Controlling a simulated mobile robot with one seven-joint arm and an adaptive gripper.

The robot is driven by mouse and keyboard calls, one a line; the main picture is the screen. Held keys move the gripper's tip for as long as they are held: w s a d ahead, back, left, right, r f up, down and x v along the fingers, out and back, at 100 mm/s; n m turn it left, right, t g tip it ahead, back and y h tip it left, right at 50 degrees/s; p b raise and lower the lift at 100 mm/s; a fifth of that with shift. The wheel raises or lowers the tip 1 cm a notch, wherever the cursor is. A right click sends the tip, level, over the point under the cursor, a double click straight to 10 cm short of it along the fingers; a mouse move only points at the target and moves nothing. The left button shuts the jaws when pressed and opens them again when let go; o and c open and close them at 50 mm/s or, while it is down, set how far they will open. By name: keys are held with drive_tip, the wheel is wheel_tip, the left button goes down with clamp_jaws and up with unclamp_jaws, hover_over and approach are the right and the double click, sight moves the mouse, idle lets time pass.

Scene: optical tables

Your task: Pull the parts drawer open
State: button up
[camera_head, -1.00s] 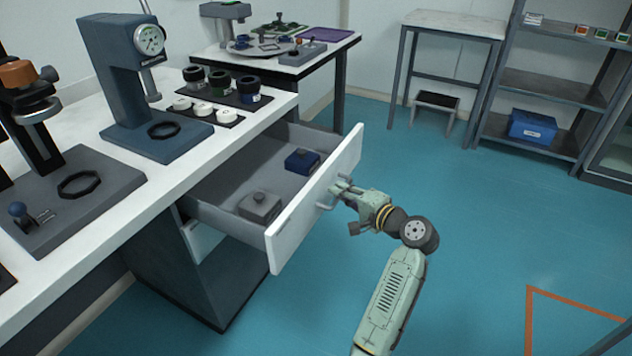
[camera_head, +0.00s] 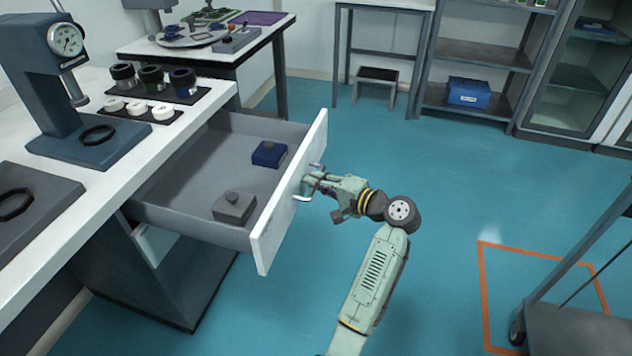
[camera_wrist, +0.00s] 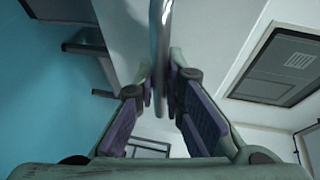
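The parts drawer (camera_head: 290,205) under the white-topped bench is pulled well out, its white front facing right. Inside lie a grey lidded block (camera_head: 234,208) and a dark blue block (camera_head: 269,154). My gripper (camera_head: 310,183) is at the drawer's front, on its metal handle (camera_head: 301,198). In the wrist view, the handle bar (camera_wrist: 161,35) runs between the two purple-padded fingers (camera_wrist: 162,92), which are closed in around it. The exact finger contact is partly hidden by the bar.
A dial gauge stand (camera_head: 66,85) and a tray with jars (camera_head: 152,77) stand on the bench (camera_head: 75,215). A second table (camera_head: 205,50) is behind. Floor right of the drawer is clear up to a cart (camera_head: 575,325) and orange floor marking (camera_head: 483,290).

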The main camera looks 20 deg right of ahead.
drive_tip(key=shift+o, duration=0.6)
drive_tip(key=shift+s, duration=0.1)
drive_tip(key=v, duration=1.2)
drive_tip(key=shift+r, duration=0.1)
